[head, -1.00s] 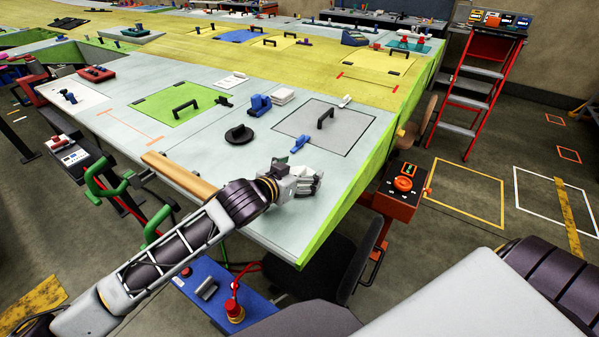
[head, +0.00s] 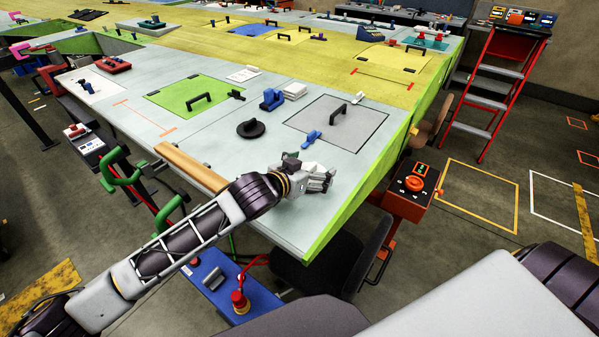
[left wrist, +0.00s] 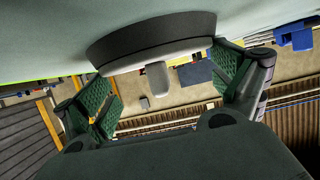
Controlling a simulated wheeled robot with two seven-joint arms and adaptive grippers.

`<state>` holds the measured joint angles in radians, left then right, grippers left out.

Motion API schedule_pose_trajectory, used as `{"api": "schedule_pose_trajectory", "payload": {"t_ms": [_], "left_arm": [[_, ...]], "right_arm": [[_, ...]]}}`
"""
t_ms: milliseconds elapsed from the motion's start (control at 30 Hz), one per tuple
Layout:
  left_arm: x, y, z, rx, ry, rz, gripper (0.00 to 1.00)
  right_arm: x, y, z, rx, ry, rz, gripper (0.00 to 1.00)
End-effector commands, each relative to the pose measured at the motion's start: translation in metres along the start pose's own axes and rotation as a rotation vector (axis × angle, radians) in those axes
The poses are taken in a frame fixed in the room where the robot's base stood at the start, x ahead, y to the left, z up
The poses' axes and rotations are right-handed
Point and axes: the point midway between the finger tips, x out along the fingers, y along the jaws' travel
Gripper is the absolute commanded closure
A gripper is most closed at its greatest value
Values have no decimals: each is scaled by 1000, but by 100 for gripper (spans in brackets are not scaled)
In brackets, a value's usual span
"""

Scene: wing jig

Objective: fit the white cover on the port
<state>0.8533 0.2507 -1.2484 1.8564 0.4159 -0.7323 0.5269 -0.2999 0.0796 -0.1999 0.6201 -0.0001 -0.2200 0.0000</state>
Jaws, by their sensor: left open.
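In the left wrist view a white round cover (left wrist: 158,58) with a pale knob (left wrist: 157,80) shows against a black round rim (left wrist: 150,35). The rim is by the pale panel; I take it for the port. I cannot tell whether the cover is fully seated. The open fingers of my left gripper (left wrist: 168,88) are on either side of the knob, apart from it. In the head view my left gripper (head: 318,178) is low over the near right part of the panel. It hides the cover there, and I cannot separate them. My right gripper is out of view.
A blue clip (head: 311,137) lies just behind my left gripper, beside a grey hatch (head: 350,125). A black disc with a handle (head: 252,129) is further left. A blue block (head: 271,99) and a white stack (head: 295,91) stand behind. The green panel edge (head: 345,215) is close on the right.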

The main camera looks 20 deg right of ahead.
Motion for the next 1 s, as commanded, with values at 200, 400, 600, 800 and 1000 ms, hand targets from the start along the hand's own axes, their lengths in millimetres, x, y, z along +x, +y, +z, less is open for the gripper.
{"api": "schedule_pose_trajectory", "payload": {"t_ms": [200, 400, 600, 800, 1000], "left_arm": [[-1, -4, 6, -13, -32, -9, 0], [-19, -3, 3, -9, -24, -6, 0], [-40, -2, -2, -5, -16, -5, 0], [-60, -1, -3, -4, -14, -4, 0], [-82, -2, -4, -2, -13, -5, 0]], "right_arm": [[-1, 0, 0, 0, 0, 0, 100], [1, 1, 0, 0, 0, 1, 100], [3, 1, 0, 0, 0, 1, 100], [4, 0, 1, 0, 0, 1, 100], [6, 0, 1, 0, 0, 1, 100]]}}
